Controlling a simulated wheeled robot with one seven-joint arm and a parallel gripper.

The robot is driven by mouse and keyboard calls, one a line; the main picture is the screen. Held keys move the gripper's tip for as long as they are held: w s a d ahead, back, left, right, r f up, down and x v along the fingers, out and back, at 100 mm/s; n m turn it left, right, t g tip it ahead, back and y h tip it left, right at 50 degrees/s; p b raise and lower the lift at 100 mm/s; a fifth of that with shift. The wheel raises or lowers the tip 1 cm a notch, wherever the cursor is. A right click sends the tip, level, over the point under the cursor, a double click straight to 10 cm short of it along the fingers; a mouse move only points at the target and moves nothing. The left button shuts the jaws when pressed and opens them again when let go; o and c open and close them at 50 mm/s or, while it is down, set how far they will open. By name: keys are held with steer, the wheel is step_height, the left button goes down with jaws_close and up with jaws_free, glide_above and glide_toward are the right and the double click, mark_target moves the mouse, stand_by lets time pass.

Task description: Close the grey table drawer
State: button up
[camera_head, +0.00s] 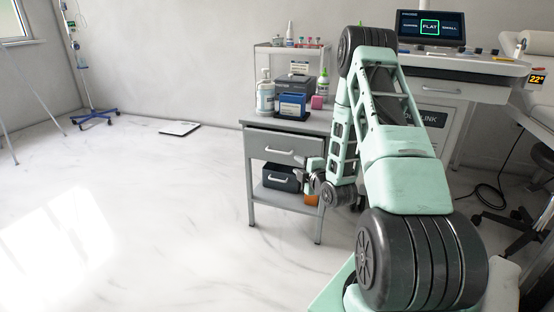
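The grey table (305,123) stands in the middle of the head view with its drawer (262,141) just under the top. The drawer front is grey with a pale bar handle (280,151). The front seems to stand out a little from the table; how far it is open is hard to tell from this angle. My gripper (303,174) is low at the right end of the drawer front, partly overlapping it in the picture. It is small, and I cannot tell whether its fingers are open or shut, or whether they touch the drawer.
Bottles and boxes, including a blue box (291,106), stand on the table top. A dark bin (281,178) sits on the lower shelf. A desk with a screen (431,28) is at right. The floor at left is open, with a flat scale (180,128) and an IV stand (88,85).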

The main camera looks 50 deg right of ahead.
mark_target(279, 152)
steer(key=b+x, duration=0.3)
steer(key=x, duration=1.2)
steer(key=shift+b, duration=0.35)
